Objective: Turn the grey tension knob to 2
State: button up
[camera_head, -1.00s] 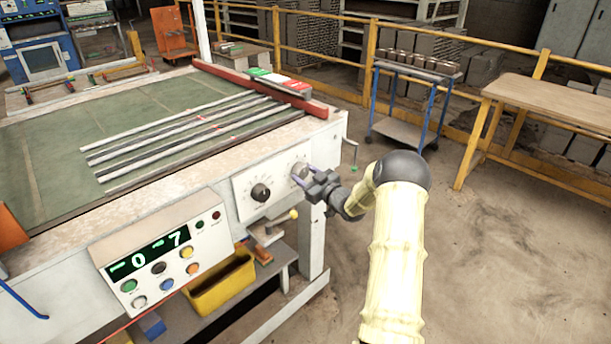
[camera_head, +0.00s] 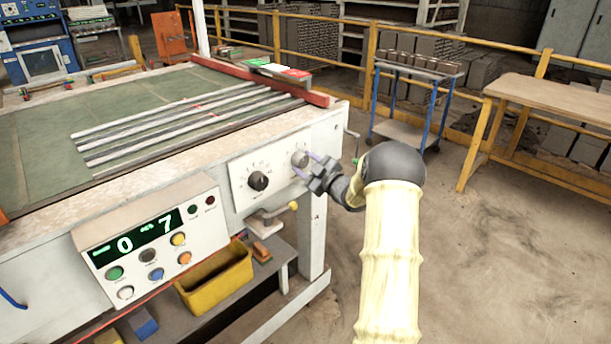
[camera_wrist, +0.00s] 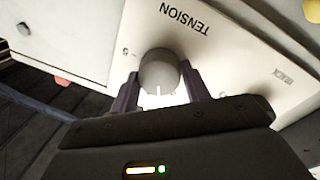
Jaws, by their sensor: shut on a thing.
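The grey tension knob (camera_head: 300,158) sits at the right end of the white dial panel (camera_head: 240,180) on the side of the machine table. My gripper (camera_head: 312,168) is at this knob, with its fingers on either side of it. In the wrist view the knob (camera_wrist: 159,74) shows between the two fingers, and my gripper (camera_wrist: 160,92) is shut on it. A white mark on the knob points down in that view, toward the gripper. The word TENSION is printed upside down on the panel beside it.
A black knob (camera_head: 258,181) is left of the grey one on the same panel. A control box (camera_head: 150,240) with a green display and coloured buttons hangs further left. A yellow-tipped lever (camera_head: 292,206) is just below. A crank handle (camera_head: 352,135) is to the right.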

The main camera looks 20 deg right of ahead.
jog(key=n+b, duration=0.1)
jog(key=b, duration=0.1)
jog(key=n+b, duration=0.2)
jog(key=shift+f, duration=0.3)
jog(key=shift+r+n+b, duration=0.15)
jog(key=shift+n+b, duration=0.55)
jog(key=shift+b, duration=0.1)
jog(key=o, duration=1)
jog(key=shift+r, duration=0.1)
jog(key=shift+s, duration=0.1)
jog(key=v, duration=1.7)
jog(key=shift+s+d+f, duration=0.1)
jog(key=shift+d+f, duration=0.05)
jog(key=shift+f, duration=0.2)
